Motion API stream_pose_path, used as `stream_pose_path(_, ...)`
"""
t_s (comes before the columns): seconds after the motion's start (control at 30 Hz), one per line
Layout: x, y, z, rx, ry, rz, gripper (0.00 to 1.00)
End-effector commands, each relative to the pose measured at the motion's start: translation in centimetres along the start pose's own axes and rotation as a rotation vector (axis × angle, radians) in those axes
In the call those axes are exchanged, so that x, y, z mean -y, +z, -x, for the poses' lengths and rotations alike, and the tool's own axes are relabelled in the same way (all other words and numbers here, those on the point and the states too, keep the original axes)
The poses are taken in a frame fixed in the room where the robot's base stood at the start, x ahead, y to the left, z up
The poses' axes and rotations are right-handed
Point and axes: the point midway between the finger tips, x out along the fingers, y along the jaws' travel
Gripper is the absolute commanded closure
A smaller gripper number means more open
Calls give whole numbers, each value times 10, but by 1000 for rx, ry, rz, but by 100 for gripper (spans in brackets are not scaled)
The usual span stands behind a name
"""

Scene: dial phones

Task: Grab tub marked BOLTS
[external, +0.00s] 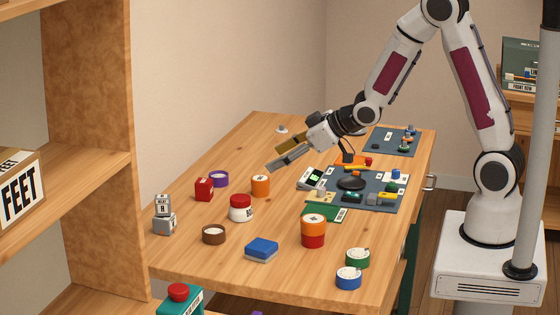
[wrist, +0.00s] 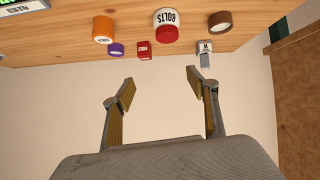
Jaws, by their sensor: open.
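The tub marked BOLTS (external: 241,212) is white with a red lid and stands upright on the wooden table, left of the middle in the external view. In the wrist view the tub (wrist: 167,18) is at the top edge, upside down, with its BOLTS label readable and its red lid facing down the picture. My gripper (external: 271,158) is in the air above the back part of the table, beyond the tub and apart from it. In the wrist view the fingers (wrist: 161,83) are spread with nothing between them.
An orange tub (external: 260,185), a red box (external: 204,190), a purple ring (external: 219,178) and a brown ring (external: 214,234) stand around the tub. A stacked orange-and-red tub (external: 313,230) is to its right. Grey blocks (external: 163,214) are at left. Dark mats hold small parts at right.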

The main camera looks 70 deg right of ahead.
Motion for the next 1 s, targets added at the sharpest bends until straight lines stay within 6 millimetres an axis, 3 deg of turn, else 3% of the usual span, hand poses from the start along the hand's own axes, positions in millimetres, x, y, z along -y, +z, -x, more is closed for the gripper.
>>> stream_pose_path(0.3,3,25,-46,-79,-52,-13,42)
stream_pose_path(0.6,10,51,-77,-162,-106,-44,42)
stream_pose_path(1.0,15,67,-91,-220,-140,-72,42)
